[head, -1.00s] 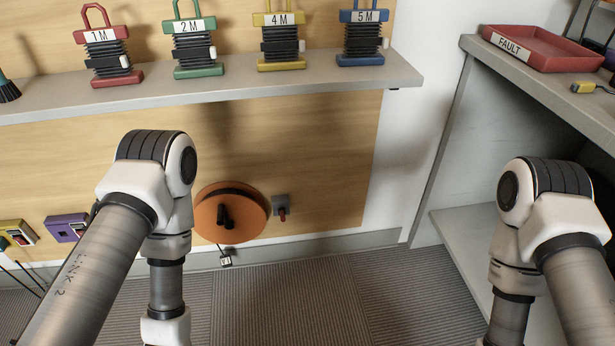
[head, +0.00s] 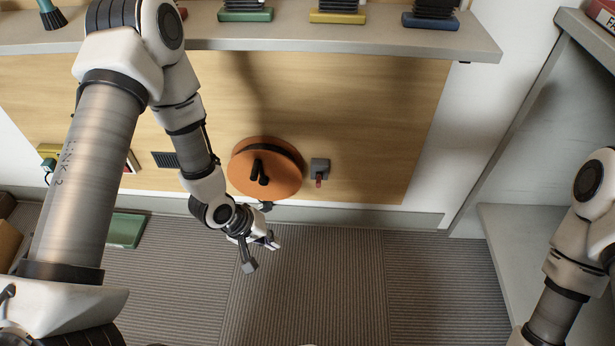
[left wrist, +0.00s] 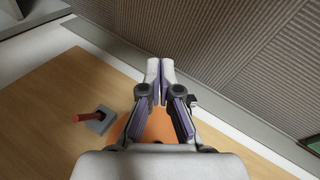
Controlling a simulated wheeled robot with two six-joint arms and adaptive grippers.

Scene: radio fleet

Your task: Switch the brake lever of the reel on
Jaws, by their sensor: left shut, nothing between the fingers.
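The orange reel (head: 285,182) with a black crank handle is mounted low on the wooden wall panel. Its brake lever (head: 319,180) has a red handle on a grey square plate, just right of the reel, and the handle points downward in the head view. The left wrist view shows the lever (left wrist: 83,117) left of the fingers and part of the reel (left wrist: 158,127) behind them. My left gripper (head: 273,244) is shut and empty, below the reel and down-left of the lever, apart from it. My right gripper is out of view.
A grey shelf (head: 330,37) with coloured-base devices runs above the panel. A side bench (head: 530,215) stands at the right, near my right arm. A green item (head: 126,230) lies on the floor at the left. The carpet (head: 330,275) ahead is clear.

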